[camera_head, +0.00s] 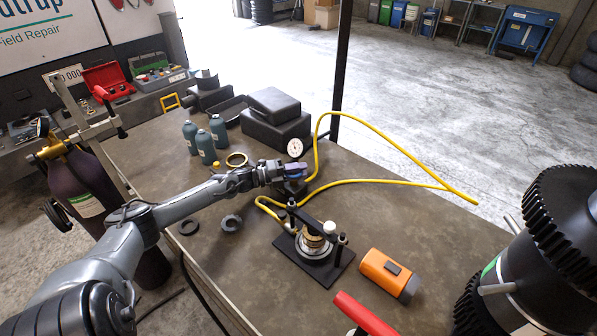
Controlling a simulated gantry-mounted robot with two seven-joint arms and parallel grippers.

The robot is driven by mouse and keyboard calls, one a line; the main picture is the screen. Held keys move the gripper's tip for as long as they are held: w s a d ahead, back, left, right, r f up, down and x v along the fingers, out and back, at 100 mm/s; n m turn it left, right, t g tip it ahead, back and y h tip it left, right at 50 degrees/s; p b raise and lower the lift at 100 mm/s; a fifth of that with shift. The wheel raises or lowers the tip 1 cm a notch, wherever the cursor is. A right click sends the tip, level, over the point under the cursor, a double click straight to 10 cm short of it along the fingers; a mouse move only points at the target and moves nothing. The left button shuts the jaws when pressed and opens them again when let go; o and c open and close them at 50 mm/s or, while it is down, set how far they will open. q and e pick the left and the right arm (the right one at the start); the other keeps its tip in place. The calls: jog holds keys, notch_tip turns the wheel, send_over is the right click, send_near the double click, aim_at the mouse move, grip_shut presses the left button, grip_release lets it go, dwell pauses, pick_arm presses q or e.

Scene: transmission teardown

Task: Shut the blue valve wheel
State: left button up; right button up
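The blue valve wheel (298,171) shows as a small patch of blue just below a white dial gauge (295,147) on the workbench. My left gripper (287,173) is at the wheel and covers much of it. Its fingers are small and dark against the wheel, so I cannot tell whether they are closed on it or only beside it. How far the wheel is turned does not show. My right gripper is out of view.
A yellow hose (370,181) loops from the gauge area across the workbench (210,265). A black fixture (313,257) and an orange device (388,274) stand nearer. Green bottles (205,147) and black cases (275,122) lie behind. A large geared assembly (530,260) fills the right.

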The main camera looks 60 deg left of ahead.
pick_arm(q)
jog(key=shift+s+a, duration=0.1)
jog(key=shift+s, duration=0.05)
jog(key=shift+s, duration=0.2)
jog(key=p+v, duration=0.1)
jog(key=v, duration=0.9)
jog(key=shift+p, duration=0.35)
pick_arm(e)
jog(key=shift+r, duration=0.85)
